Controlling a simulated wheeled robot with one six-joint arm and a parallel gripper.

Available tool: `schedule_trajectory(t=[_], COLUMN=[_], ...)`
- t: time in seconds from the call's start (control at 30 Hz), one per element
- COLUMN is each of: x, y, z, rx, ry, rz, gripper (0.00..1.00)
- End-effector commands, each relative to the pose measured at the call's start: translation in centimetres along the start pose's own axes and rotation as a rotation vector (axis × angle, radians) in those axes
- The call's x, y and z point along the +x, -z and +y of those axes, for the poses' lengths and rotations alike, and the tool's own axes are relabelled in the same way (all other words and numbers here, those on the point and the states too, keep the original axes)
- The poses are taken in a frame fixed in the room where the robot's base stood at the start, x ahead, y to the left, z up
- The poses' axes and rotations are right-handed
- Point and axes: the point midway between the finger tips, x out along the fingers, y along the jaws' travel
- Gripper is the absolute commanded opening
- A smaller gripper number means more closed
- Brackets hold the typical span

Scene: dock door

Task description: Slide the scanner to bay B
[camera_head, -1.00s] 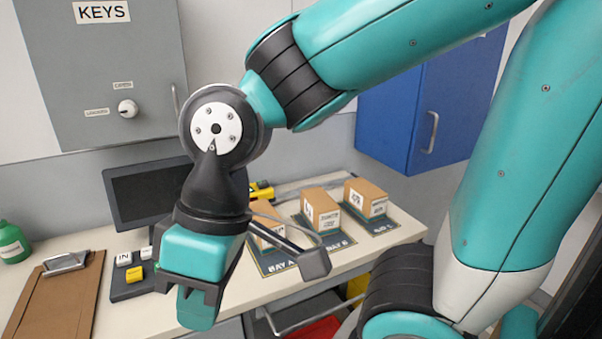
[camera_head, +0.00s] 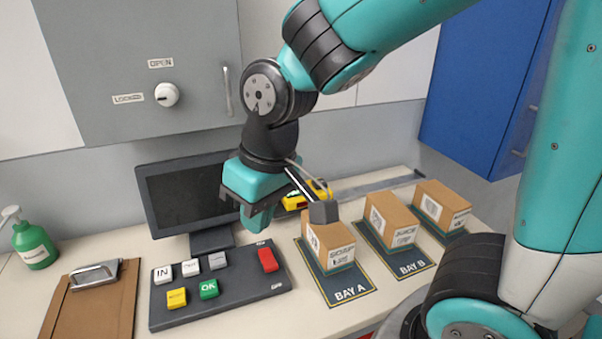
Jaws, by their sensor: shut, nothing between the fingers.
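The yellow scanner (camera_head: 318,190) is at the back of the desk, partly hidden by my gripper and wrist parts. It is at the left end of the visible grey rail (camera_head: 390,184), behind the bay A box. The bay B mat (camera_head: 412,265) is the middle one, with a cardboard box (camera_head: 388,218) on it. My gripper (camera_head: 254,222) is shut and empty, pointing down in front of the monitor. In the picture it is left of the scanner; their depth gap is hard to tell.
The bay A mat (camera_head: 348,289) holds a box (camera_head: 330,247); another box (camera_head: 442,205) stands right of bay B. A button panel (camera_head: 238,294) lies below my gripper. The monitor (camera_head: 185,195), clipboard (camera_head: 92,312) and green bottle (camera_head: 33,243) are left. A grey cabinet (camera_head: 100,60) hangs above.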

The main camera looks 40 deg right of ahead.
Motion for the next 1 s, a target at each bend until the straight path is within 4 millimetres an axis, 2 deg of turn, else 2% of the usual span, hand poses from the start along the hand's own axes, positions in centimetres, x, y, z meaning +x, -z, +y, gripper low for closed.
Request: schedule_trajectory(t=[0.03,0.13,0.2,0.3,0.33,0.43,0.63,1.0], x=[1.1,2.7,3.4,4.0,4.1,4.1,4.9,9.5], y=[2.3,5.9,7.4,8.6,8.8,9.2,9.2,8.6], z=[3.1,9.9,14.4,19.4,20.6,23.1,25.3,29.6], rx=[0.102,0.296,0.405,0.514,0.536,0.585,0.608,0.604], ry=[-0.089,-0.289,-0.427,-0.595,-0.635,-0.735,-0.788,-0.784], rz=[0.007,0.046,0.072,0.107,0.116,0.139,0.150,0.149], gripper=[0.00,0.00,0.00,0.00,0.00,0.00,0.00,0.00])
